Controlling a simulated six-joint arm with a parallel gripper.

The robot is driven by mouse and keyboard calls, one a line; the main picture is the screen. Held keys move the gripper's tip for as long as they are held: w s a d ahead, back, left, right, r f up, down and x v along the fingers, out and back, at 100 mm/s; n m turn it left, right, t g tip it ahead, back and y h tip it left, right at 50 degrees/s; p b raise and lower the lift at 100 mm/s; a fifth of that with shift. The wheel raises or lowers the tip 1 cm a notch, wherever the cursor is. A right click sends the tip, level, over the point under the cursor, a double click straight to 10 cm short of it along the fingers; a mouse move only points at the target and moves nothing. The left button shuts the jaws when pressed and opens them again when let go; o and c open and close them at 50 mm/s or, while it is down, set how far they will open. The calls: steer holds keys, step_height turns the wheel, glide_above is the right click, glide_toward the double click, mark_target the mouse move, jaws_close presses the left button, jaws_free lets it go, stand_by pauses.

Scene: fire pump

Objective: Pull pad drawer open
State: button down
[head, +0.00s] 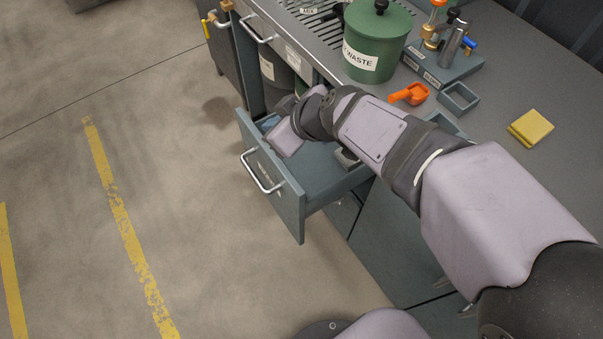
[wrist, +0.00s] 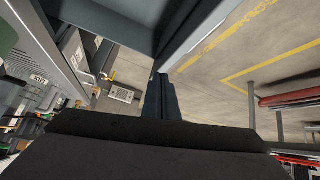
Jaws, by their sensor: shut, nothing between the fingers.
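The blue-grey pad drawer (head: 291,205) stands pulled out from the bench in the head view, its inside showing. In the wrist view a drawer wall (wrist: 105,20) fills the top. My gripper (wrist: 150,145) is a dark mass along the bottom of the wrist view; it is shut and empty. In the head view the end of my arm is over the open drawer, apart from the handle, and my fingertips are hidden there.
A small grey item (head: 346,157) lies in the drawer. On the bench (head: 480,135) are a green waste bin (head: 378,50), an orange scoop (head: 410,94), a small open tray (head: 459,98) and a yellow pad stack (head: 531,127). The floor (head: 190,190) before the drawer is clear.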

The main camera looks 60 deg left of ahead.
steer(key=w+d+r+m+g+h+p, duration=0.25)
steer(key=w+d+r+g+h, duration=0.2)
steer(key=w+d, duration=0.4)
glide_toward(285, 190)
steer(key=w+f, duration=0.3)
steer(key=w, duration=0.2)
steer(key=shift+y, duration=0.25)
steer(key=shift+a+r+p+x, duration=0.1)
steer(key=shift+a+p+x, duration=0.05)
steer(key=shift+x, duration=1.5)
steer(key=shift+a+r+p+x, duration=0.1)
steer(key=shift+a+x, duration=0.05)
steer(key=shift+x, duration=1.5)
steer(key=shift+a+p+x, duration=0.15)
steer(key=shift+x, duration=1.45)
steer(key=shift+s+f+b, duration=0.1)
steer(key=shift+s+b, duration=0.3)
steer(key=shift+b, duration=0.1)
steer(key=s+b, duration=0.3)
steer(key=s, duration=0.2)
steer(key=shift+s+b, duration=0.25)
steer(key=shift+b, duration=0.1)
